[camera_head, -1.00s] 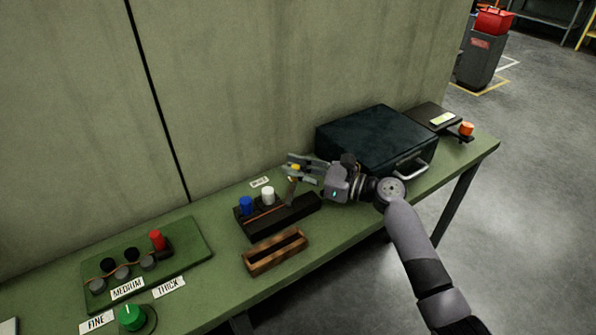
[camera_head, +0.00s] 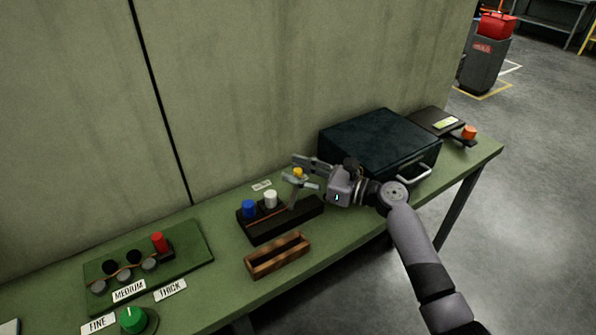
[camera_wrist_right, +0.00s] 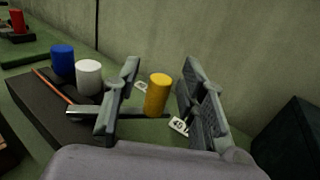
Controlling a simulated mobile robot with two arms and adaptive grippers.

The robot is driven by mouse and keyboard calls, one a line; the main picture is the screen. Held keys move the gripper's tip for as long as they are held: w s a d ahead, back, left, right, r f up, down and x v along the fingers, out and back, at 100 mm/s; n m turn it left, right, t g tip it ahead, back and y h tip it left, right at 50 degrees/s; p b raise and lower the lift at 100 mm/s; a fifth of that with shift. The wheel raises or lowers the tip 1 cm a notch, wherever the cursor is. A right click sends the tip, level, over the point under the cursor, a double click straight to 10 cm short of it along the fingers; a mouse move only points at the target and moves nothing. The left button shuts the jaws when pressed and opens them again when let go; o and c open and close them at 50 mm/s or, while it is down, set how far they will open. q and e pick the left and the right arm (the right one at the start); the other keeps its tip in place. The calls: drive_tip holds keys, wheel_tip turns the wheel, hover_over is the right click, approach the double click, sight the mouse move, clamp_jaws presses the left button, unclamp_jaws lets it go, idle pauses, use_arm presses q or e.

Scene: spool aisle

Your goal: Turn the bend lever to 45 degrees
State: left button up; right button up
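The bend lever (camera_head: 292,193) is a metal bar rising from a dark block (camera_head: 278,224), with a yellow knob (camera_head: 298,172) at its end. Blue (camera_head: 249,208) and white (camera_head: 270,199) pegs stand on the block, with an orange wire beside them. In the right wrist view the yellow knob (camera_wrist_right: 158,95) stands between the two fingers of my right gripper (camera_wrist_right: 155,98). Gaps show on both sides of the knob. The lever bar (camera_wrist_right: 90,112) runs partly behind the left finger. My right gripper (camera_head: 302,174) is open around the knob. My left gripper is out of view.
A dark case (camera_head: 375,145) with a handle stands close to my right wrist. A wooden tray (camera_head: 278,262) lies in front of the block. A green board (camera_head: 190,250) with a red peg and a green dial (camera_head: 132,318) are at left. The wall is close behind.

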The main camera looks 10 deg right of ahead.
drive_tip(key=v, duration=1.2)
